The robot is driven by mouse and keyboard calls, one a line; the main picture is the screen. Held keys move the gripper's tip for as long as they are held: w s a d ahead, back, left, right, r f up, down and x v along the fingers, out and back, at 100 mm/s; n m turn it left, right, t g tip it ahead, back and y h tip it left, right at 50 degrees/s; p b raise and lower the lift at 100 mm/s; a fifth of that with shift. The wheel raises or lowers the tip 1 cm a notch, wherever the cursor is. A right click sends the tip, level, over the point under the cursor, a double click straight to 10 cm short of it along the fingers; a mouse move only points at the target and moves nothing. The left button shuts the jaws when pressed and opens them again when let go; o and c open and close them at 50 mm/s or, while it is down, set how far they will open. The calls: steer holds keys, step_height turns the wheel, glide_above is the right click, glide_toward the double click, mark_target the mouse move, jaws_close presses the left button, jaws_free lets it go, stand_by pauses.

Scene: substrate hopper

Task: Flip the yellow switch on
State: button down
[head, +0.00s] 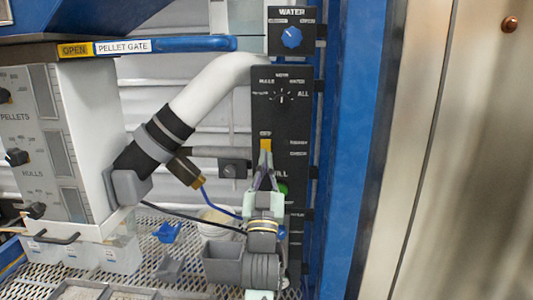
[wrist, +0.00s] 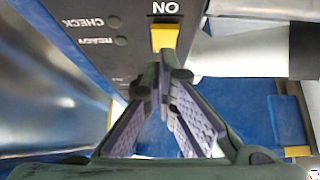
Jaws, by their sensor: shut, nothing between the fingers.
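The yellow switch (head: 265,145) is on the dark upright control panel (head: 283,122), just under a label that reads OFF in the head view. In the wrist view, which is upside down, the yellow switch (wrist: 164,37) sits beside a label reading ON. My gripper (head: 265,157) is shut and empty, pointing up at the switch from below. In the wrist view my gripper's tips (wrist: 163,73) meet just short of the switch's lower edge in the picture. Whether they touch it cannot be told. My gripper hides part of the panel below.
A blue WATER knob (head: 291,37) is above the panel, with a selector dial (head: 282,97) below it. A green button (head: 282,188) is partly behind my gripper. A white pipe (head: 213,83) and grey box (head: 222,262) are left; a blue post (head: 346,150) is right.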

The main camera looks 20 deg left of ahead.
steer(key=shift+w+a+f, duration=0.1)
steer(key=shift+w+a, duration=0.05)
steer(key=shift+w, duration=0.5)
steer(key=shift+f, duration=0.1)
steer(key=f+b, duration=0.1)
steer(key=b, duration=0.2)
steer(key=shift+w+t, duration=0.3)
steer(key=shift+w+a+r, duration=0.1)
steer(key=shift+a+r, duration=0.05)
steer(key=shift+r, duration=0.25)
